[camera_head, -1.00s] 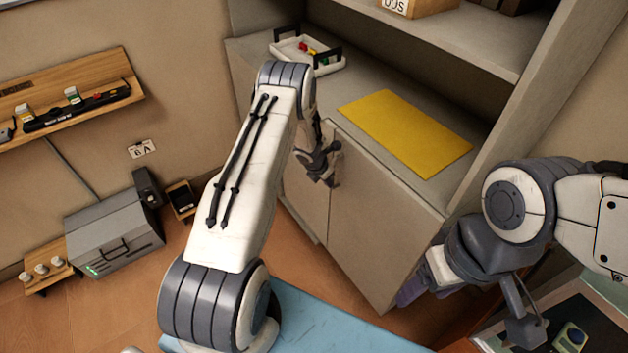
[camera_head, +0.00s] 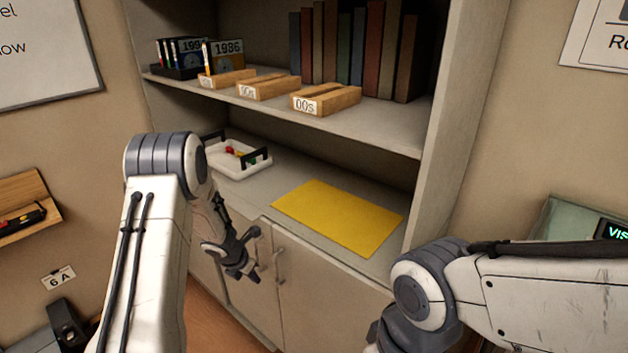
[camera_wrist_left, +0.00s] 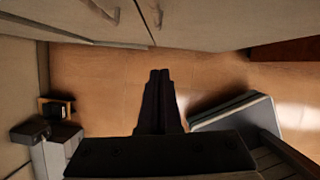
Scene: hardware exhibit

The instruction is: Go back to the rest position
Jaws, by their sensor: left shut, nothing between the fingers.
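My left gripper (camera_head: 238,262) hangs in front of the cabinet doors in the head view, below the counter edge and apart from the tray and mat. In the left wrist view its two dark fingers (camera_wrist_left: 159,76) are together over the wooden floor, with nothing between them. My right arm comes in from the right in the head view. Its forearm and wrist show at the lower right, but its gripper is below the picture edge.
The cabinet (camera_head: 325,310) has a counter with a yellow mat (camera_head: 338,216) and a white tray (camera_head: 240,168) of small coloured items. Wooden blocks (camera_head: 325,98) and books (camera_head: 355,45) stand on the shelf above. A blue-grey flat-topped object (camera_wrist_left: 240,115) shows beside the left fingers.

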